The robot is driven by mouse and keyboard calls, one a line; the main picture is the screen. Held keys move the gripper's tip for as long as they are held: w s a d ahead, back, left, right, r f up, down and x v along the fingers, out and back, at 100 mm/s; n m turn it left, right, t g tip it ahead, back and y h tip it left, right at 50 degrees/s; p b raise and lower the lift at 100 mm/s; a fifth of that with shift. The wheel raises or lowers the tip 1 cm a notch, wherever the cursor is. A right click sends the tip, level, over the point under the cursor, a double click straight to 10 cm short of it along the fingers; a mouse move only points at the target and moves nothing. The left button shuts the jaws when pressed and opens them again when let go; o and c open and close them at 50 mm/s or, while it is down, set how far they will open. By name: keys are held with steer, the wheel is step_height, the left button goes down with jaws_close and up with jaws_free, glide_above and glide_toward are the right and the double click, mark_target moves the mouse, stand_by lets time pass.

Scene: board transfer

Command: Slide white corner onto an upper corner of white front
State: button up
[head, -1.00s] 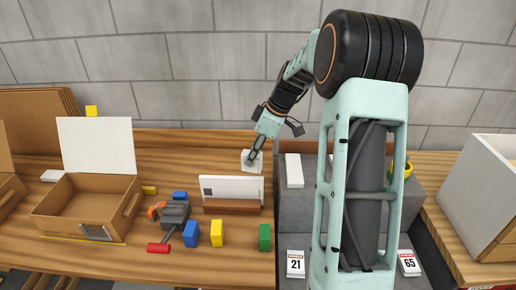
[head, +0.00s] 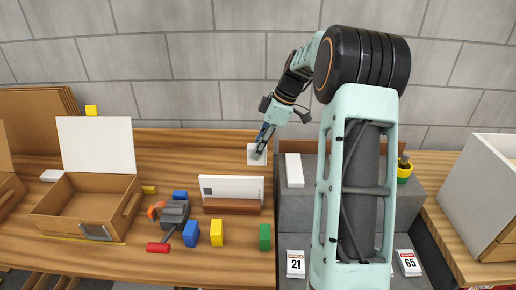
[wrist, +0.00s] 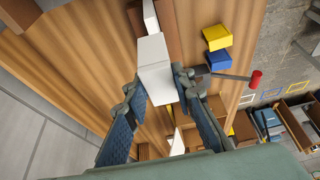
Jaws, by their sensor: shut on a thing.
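The white corner (head: 256,157) is a small white block held in my gripper (head: 263,143), which is shut on it. In the wrist view the white corner (wrist: 153,62) sits between the two fingertips. The white front (head: 235,185) is an upright white panel with a small dark square at its upper left, standing in a brown wooden holder (head: 232,206). In the head view the corner shows above the front's upper right end, apart from it. Part of the front (wrist: 150,16) shows beyond the corner in the wrist view.
Blue (head: 191,233), yellow (head: 216,233) and green (head: 265,237) blocks stand in front of the holder. A red-handled tool (head: 160,247) and dark vise (head: 175,213) lie left. An open box (head: 85,208) stands farther left. A grey block (head: 305,207) with a white piece is at right.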

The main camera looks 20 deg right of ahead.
mark_target(257, 178)
steer(key=shift+f+b, duration=4.5)
steer(key=shift+f, duration=1.3)
steer(key=shift+f, duration=0.2)
steer(key=o, duration=1)
steer(key=v, duration=1.2)
steer(key=shift+a, duration=0.1)
